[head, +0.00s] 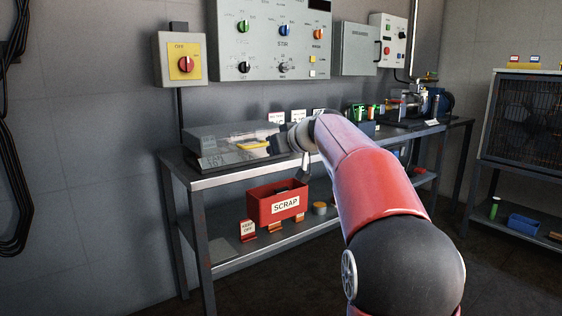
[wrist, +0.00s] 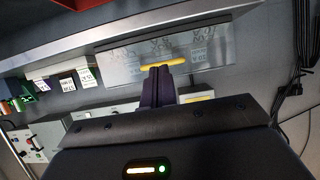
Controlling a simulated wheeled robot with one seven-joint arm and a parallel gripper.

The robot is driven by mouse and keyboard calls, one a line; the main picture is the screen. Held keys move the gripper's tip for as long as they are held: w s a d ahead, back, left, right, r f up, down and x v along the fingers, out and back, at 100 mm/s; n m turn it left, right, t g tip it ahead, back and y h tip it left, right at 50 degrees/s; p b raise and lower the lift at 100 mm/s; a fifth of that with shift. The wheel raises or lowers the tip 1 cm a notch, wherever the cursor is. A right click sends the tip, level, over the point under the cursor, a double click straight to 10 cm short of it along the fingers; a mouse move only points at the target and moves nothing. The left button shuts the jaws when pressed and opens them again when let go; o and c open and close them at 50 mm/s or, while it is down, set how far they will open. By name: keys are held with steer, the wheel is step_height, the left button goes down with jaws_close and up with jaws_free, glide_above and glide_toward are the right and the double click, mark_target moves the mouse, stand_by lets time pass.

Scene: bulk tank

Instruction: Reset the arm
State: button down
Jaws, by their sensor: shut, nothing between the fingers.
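My red arm reaches from the lower right of the head view toward the left part of the workbench. In the head view the gripper end is mostly hidden behind the wrist and looks blurred. In the wrist view my gripper (wrist: 158,70) is shut, its dark fingers together with nothing between them. The fingertips appear close to a yellow handle (wrist: 163,63) on a clear-lidded box. In the head view the box (head: 222,150) sits on the left end of the bench, with its yellow handle (head: 252,146) near my wrist. I cannot tell whether the fingers touch the handle.
The workbench (head: 240,179) has a lower shelf with a red scrap bin (head: 275,205). A control panel (head: 270,45) and a red-knobbed switch box (head: 180,60) are on the wall behind. A fan cage (head: 525,120) stands at the right. Floor in front is open.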

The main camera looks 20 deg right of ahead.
steer(key=s+a+f+m+g+h+p, duration=0.1)
steer(key=s+a+g+p, duration=0.2)
steer(key=s, duration=0.7)
steer(key=s+a+f+g+p, duration=0.1)
steer(key=s+a+f+p, duration=0.2)
steer(key=s, duration=0.7)
steer(key=s+f+m+g+h+p, duration=0.1)
steer(key=s+f, duration=0.3)
steer(key=s, duration=0.6)
steer(key=s+f+m+g+h+p, duration=0.1)
steer(key=s+f+p, duration=0.3)
steer(key=s, duration=0.7)
steer(key=shift+s+a+f+m+g+h, duration=0.35)
steer(key=shift+f+g+h, duration=0.15)
steer(key=shift+f, duration=0.1)
steer(key=shift+w, duration=0.1)
